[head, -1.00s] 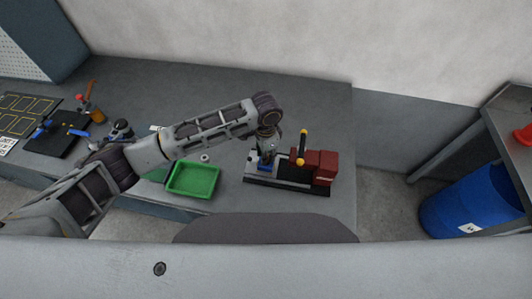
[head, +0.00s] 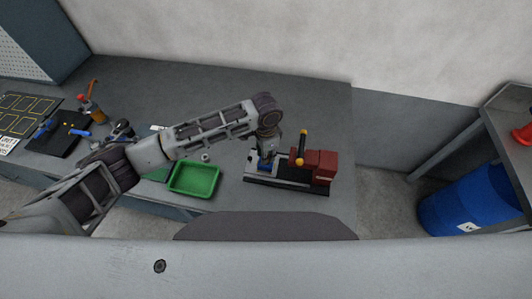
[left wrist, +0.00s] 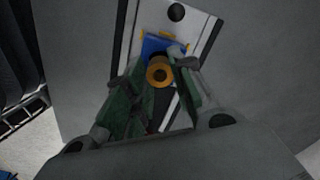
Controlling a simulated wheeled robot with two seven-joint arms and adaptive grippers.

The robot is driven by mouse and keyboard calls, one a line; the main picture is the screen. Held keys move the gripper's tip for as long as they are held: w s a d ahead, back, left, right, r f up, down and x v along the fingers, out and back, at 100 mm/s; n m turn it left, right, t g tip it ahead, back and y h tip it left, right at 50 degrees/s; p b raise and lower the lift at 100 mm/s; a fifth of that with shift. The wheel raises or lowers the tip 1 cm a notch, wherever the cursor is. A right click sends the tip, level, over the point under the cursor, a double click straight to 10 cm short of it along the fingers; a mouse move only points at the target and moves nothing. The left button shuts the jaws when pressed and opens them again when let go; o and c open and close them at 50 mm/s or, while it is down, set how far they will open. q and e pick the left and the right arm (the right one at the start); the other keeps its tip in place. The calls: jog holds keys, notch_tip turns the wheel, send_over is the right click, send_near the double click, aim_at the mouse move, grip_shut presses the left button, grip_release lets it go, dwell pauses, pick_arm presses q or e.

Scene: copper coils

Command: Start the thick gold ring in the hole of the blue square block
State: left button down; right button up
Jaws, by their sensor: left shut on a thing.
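I cannot tell whether the ring touches the block. In the head view my left gripper (head: 267,153) points down over the block (head: 264,168), and the ring is too small to tell. My right gripper is not in view.
The block is at the left part of a black-and-pale fixture (head: 287,186) with a red housing (head: 325,167) and a yellow-knobbed lever (head: 302,147) on its right.

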pick_arm(q)
jog(key=shift+f+p, duration=0.6)
jog(key=shift+f, duration=0.4)
dwell(2.1)
jog(key=c, duration=1.1)
grip_release()
jog(key=shift+c, duration=0.2)
jog(key=shift+o, duration=0.2)
jog(key=o, duration=0.5)
jog(key=shift+c, duration=0.2)
jog(key=shift+r, duration=0.2)
jog(key=shift+r, duration=3.3)
